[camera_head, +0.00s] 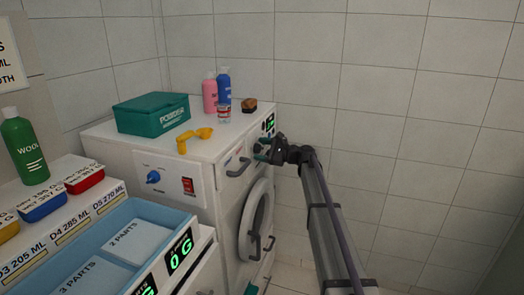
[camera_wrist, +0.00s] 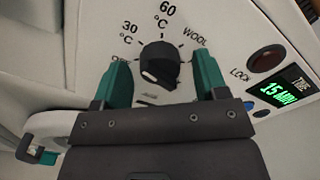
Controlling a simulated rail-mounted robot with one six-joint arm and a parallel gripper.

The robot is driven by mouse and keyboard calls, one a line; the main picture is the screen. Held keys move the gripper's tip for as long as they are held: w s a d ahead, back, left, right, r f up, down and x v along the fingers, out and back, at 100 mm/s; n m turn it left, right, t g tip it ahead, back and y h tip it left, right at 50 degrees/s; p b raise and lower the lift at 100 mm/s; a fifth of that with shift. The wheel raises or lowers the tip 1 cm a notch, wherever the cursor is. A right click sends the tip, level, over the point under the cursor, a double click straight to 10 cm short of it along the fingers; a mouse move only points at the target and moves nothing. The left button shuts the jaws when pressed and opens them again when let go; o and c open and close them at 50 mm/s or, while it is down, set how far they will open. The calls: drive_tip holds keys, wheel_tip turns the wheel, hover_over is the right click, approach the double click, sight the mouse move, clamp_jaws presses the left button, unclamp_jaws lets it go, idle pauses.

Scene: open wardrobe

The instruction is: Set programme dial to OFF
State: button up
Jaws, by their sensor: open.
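The programme dial (camera_wrist: 158,64) is a black knob on the white washing machine's front panel. Printed marks OFF, 30 °C, 60 °C and WOOL fan around it; OFF is at the left, partly covered by a finger. I cannot tell clearly which mark the dial points to. My gripper (camera_wrist: 161,68) is open, with one teal finger on each side of the dial and visible gaps between. In the head view my gripper (camera_head: 264,150) is at the machine's upper front, and it hides the dial there.
A drawer handle (camera_head: 238,167) and round door (camera_head: 256,218) are on the machine's front. A green powder box (camera_head: 152,114), bottles (camera_head: 210,94) and a yellow scoop (camera_head: 190,138) stand on top.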

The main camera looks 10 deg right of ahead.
drive_tip(key=shift+c, duration=0.3)
drive_tip(key=c, duration=0.9)
drive_tip(key=shift+o, duration=0.2)
drive_tip(key=shift+n, duration=0.3)
drive_tip(key=n, duration=0.9)
drive_tip(key=shift+n, duration=0.3)
